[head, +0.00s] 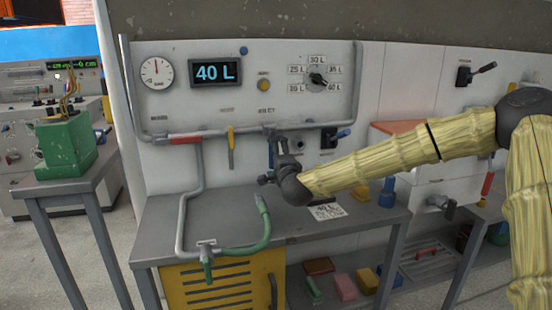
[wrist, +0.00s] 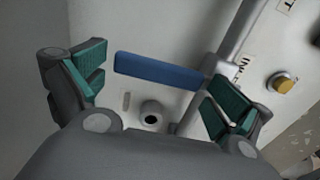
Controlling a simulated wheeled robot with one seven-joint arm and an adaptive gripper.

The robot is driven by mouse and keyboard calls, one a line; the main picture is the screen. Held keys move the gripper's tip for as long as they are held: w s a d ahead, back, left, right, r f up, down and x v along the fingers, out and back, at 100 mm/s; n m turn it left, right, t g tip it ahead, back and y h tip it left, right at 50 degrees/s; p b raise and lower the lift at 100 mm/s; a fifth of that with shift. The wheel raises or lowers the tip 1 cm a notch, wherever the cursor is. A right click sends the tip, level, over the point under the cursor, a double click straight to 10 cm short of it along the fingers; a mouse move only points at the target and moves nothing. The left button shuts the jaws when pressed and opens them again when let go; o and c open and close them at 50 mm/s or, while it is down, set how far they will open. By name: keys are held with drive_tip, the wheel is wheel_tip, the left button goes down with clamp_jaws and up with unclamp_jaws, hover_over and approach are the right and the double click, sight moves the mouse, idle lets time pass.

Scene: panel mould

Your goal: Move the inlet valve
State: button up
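The inlet valve's blue lever handle (wrist: 158,72) shows in the wrist view. It lies lengthwise across the gap between my fingers, its right end at a grey pipe, beside a partly hidden label (wrist: 241,73) that seems to read INLET. My gripper (wrist: 157,88) is open, with one teal-padded finger at each end of the lever. It does not grip the lever.
The panel (head: 215,110) carries a gauge (head: 156,72), a display (head: 215,73) reading 40 L and a selector dial (head: 317,78). A yellow handle (head: 230,134) and another blue handle (head: 343,133) flank my gripper. A green-ended hose (head: 265,222) lies on the grey bench (head: 160,225).

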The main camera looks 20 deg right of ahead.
drive_tip(key=s, duration=1.2)
drive_tip(key=shift+s+a, duration=0.2)
drive_tip(key=shift+a, duration=0.05)
idle(0.5)
